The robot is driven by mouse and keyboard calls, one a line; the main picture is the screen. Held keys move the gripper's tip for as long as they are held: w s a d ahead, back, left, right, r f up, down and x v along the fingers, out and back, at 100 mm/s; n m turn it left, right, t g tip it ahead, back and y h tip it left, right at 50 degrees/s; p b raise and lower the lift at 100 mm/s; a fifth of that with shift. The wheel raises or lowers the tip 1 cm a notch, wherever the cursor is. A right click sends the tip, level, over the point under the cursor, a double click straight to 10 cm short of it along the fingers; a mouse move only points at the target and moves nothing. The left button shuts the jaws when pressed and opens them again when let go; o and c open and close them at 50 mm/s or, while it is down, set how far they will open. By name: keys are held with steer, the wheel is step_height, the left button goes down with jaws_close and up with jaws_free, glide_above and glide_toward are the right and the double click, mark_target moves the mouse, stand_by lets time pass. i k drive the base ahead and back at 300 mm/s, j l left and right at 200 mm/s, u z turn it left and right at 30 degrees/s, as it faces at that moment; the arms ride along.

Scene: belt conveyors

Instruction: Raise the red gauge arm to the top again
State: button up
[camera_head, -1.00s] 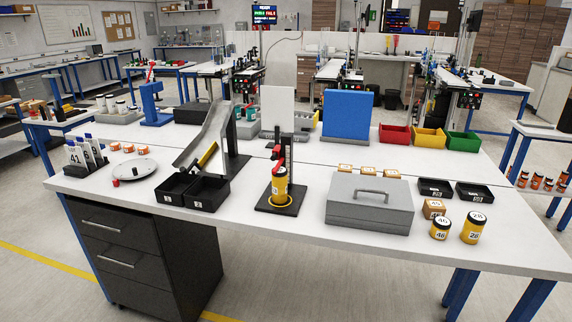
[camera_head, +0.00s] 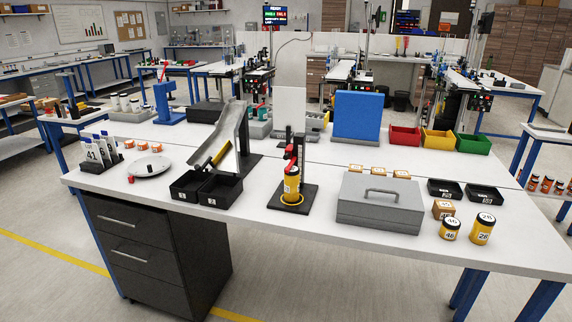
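The red gauge arm (camera_head: 290,157) is on a black gauge stand (camera_head: 301,197) near the middle of the white table. The arm is low, resting on or just above the top of a yellow canister (camera_head: 292,184) with a dark band and a white label. The canister stands upright within a yellow ring on the stand's base. I cannot tell whether arm and canister touch. My gripper is not in view.
A grey toolbox (camera_head: 380,206) sits right of the stand, two black bins (camera_head: 206,188) left, below a metal chute (camera_head: 229,135). Yellow canisters (camera_head: 482,229) stand at the right front. A blue panel (camera_head: 357,115) stands behind. The table's front strip (camera_head: 270,223) is clear.

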mark_target(288, 155)
steer(key=i+j+z, duration=0.45)
steer(key=i+j, duration=0.55)
